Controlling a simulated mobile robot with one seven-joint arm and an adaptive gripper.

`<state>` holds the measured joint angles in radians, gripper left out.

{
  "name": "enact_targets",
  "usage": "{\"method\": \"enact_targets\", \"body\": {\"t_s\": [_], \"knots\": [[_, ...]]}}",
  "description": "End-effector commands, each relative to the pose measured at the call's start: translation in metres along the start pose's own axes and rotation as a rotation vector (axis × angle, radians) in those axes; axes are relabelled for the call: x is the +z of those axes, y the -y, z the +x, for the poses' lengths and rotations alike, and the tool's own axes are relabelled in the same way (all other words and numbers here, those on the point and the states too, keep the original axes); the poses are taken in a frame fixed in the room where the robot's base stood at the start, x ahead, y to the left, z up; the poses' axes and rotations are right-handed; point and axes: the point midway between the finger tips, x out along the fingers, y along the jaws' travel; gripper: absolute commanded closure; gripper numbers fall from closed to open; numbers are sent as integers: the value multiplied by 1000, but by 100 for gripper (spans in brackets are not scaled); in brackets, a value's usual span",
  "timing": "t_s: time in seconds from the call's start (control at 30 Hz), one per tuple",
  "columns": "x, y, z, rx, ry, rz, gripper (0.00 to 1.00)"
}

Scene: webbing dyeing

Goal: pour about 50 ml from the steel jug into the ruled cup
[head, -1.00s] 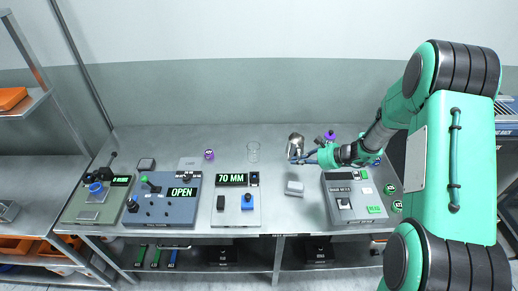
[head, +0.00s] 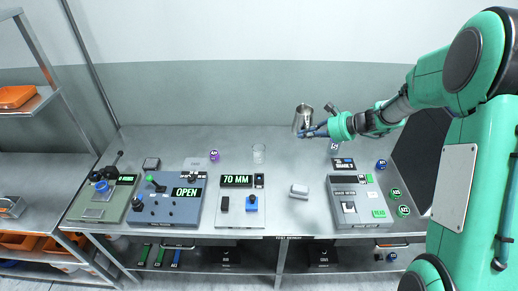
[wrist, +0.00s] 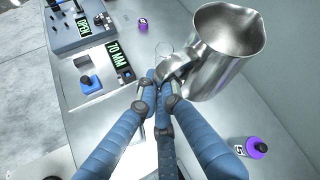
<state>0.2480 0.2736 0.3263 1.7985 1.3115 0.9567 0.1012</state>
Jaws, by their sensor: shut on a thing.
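The steel jug (head: 302,116) is in the air above the bench, close to upright, with its open top visible. My gripper (head: 312,132) is shut on the jug's handle. In the wrist view, the jug (wrist: 225,52) is at the upper right, beyond the fingers (wrist: 160,92). The ruled cup (head: 259,154) is a small clear vessel standing on the bench, left of the jug and apart from it. In the wrist view, the cup (wrist: 164,50) is partly hidden behind the jug's handle. Its markings and any contents are too small to tell.
A purple-capped bottle (wrist: 254,147) stands at the lower right of the wrist view. A small purple jar (head: 214,155) stands left of the cup. The 70 MM panel (head: 238,205), OPEN panel (head: 180,200) and grey device (head: 357,203) line the front. A grey block (head: 299,191) lies between.

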Motion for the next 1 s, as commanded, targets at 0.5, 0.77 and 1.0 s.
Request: {"method": "enact_targets", "body": {"t_s": [0.5,0.77,1.0], "knots": [[19,28,79,-89,-97,93,100],[39,44,121,-154,-167,162,100],[61,54,153,-213,-230,225,100]]}}
